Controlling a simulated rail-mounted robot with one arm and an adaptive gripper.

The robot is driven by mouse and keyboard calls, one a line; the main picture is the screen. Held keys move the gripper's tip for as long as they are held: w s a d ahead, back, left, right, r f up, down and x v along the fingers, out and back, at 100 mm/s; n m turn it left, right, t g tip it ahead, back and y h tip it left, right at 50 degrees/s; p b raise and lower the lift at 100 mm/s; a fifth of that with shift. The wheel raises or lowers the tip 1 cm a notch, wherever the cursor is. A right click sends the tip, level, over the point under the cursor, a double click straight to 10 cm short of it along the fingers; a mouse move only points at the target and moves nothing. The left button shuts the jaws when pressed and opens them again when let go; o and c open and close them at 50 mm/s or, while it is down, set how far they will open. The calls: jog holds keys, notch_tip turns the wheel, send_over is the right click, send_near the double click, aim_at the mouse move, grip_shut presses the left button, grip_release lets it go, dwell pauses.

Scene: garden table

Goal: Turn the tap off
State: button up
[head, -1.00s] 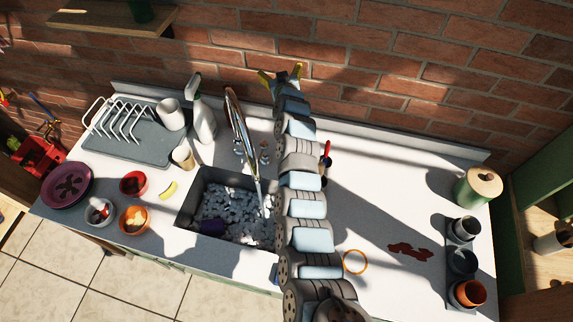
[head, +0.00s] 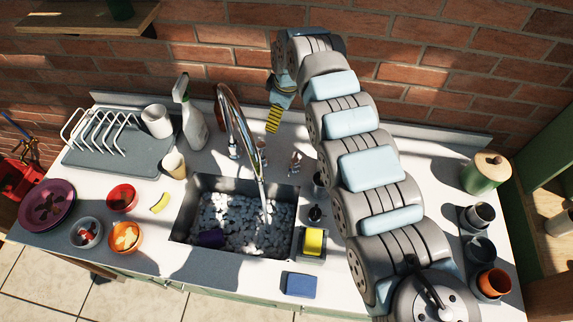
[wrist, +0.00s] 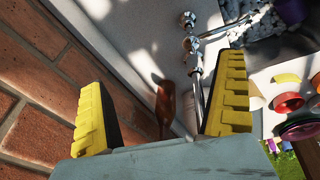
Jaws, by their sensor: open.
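The chrome tap (head: 226,108) stands behind the sink, its tall curved spout reaching forward over the basin. A thin stream, apparently water, falls from the spout into the white contents. One small tap handle (head: 233,147) is left of the spout base and another handle (head: 296,163) is to its right. My gripper (head: 273,118) points down behind and right of the spout, above the back of the counter, apart from the handles.
The brick wall (head: 400,70) is close behind my gripper. A spray bottle (head: 191,120) and dish rack (head: 105,135) stand left of the tap. The sink (head: 185,215) holds white pieces and a purple item. A yellow sponge (head: 313,241) lies right of the sink.

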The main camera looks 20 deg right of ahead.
aim_at(293, 162)
jog(key=s+d+g, duration=0.2)
jog(key=s, duration=0.4)
jog(key=shift+n+h, duration=0.3)
jog(key=shift+h, duration=0.1)
notch_tip(293, 162, down, 18)
jog(key=shift+r, duration=0.2)
jog(key=c, duration=0.9)
